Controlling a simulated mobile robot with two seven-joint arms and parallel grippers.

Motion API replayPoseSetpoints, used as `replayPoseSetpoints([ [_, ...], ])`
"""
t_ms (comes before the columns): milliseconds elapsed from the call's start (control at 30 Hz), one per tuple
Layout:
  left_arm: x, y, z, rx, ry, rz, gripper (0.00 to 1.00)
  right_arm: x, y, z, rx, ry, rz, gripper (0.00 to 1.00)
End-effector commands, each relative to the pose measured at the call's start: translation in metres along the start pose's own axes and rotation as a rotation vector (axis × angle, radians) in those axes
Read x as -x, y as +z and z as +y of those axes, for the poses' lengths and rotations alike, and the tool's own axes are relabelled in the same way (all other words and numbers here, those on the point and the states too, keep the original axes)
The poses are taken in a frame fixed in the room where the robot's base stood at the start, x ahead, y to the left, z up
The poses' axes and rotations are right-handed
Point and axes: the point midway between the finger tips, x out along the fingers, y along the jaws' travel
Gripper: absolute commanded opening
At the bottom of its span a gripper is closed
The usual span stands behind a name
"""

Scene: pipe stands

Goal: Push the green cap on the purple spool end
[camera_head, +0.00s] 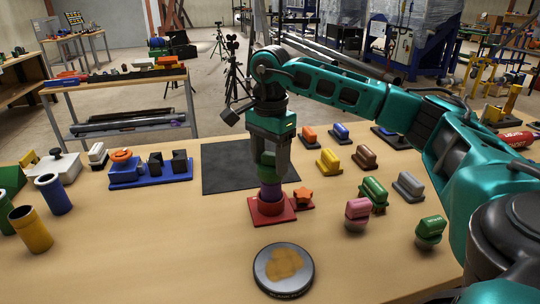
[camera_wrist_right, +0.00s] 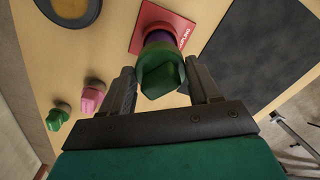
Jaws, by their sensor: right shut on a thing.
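The purple spool (camera_head: 270,191) stands upright on a red base plate (camera_head: 288,213) on the wooden table. My right gripper (camera_head: 268,167) points down over it, its fingers shut on the green cap (camera_head: 267,159). The cap is directly above the spool's upper end and appears to meet it; I cannot tell how far it is on. In the right wrist view the green cap (camera_wrist_right: 160,74) lies between the fingertips of my right gripper (camera_wrist_right: 161,68) and covers most of the purple spool (camera_wrist_right: 159,37). My left gripper is out of view.
A round dark tin (camera_head: 283,269) lies in front. A black mat (camera_head: 222,168) lies behind. Several coloured handled blocks, including a pink one (camera_head: 357,212), stand to the right; a blue tray (camera_head: 150,171) is left.

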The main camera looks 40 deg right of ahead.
Motion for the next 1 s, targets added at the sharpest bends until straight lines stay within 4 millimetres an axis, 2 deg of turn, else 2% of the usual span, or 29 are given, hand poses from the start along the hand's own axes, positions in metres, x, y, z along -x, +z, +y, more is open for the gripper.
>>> replayPoseSetpoints([
  [467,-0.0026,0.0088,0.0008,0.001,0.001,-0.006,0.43,-0.0115,-0.0001,0.0002,0.000,0.001,0.000,0.25],
  [500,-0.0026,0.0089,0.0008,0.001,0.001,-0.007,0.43,-0.0116,-0.0001,0.0002,0.000,0.001,0.000,0.62],
  [800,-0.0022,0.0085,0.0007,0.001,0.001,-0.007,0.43,-0.0108,-0.0001,0.0002,0.000,0.000,0.000,0.91],
  [1000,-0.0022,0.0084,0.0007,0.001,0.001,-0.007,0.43,-0.0108,0.0000,0.0002,0.000,0.001,0.000,0.91],
])
